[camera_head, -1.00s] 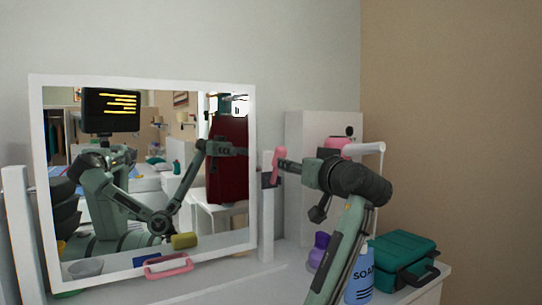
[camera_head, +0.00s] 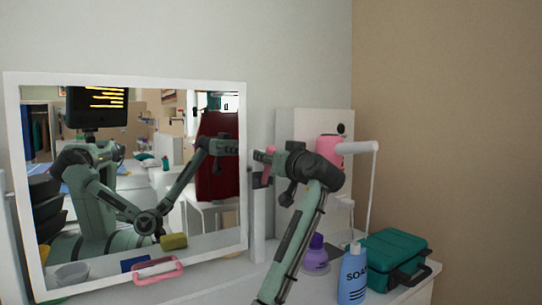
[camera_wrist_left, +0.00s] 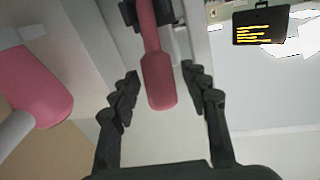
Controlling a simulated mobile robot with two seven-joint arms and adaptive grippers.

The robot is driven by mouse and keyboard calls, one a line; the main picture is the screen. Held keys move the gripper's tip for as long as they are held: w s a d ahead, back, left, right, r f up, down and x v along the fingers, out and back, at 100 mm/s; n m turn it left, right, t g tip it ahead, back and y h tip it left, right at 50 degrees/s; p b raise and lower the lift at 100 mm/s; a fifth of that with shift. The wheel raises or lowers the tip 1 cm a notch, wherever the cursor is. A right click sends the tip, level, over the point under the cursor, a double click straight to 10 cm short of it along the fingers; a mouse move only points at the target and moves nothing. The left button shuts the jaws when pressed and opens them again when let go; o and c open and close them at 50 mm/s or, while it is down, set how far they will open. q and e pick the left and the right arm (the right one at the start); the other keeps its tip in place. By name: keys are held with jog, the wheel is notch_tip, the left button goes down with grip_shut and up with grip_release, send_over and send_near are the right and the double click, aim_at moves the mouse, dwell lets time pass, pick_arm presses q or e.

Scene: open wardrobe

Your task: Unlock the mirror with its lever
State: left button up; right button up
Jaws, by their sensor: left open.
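The mirror (camera_head: 130,215) stands on the vanity in a white frame (camera_head: 243,170), with a pink handle (camera_head: 160,271) at its lower edge. Its lever (camera_head: 267,158) is pink and upright, at the top of the white post right of the frame. In the left wrist view the lever (camera_wrist_left: 158,75) hangs from a dark mount, its rounded end between my fingers. My left gripper (camera_head: 277,171) is at the lever from the right. In the wrist view my left gripper (camera_wrist_left: 163,92) is open, with gaps on both sides of the lever. My right gripper is not directly in view.
The soap bottle (camera_head: 352,275), purple bottle (camera_head: 316,255) and green case (camera_head: 388,255) stand on the vanity at right.

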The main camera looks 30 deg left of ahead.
pick_arm(q)
grip_shut()
jog(key=shift+f, duration=0.1)
dwell(0.4)
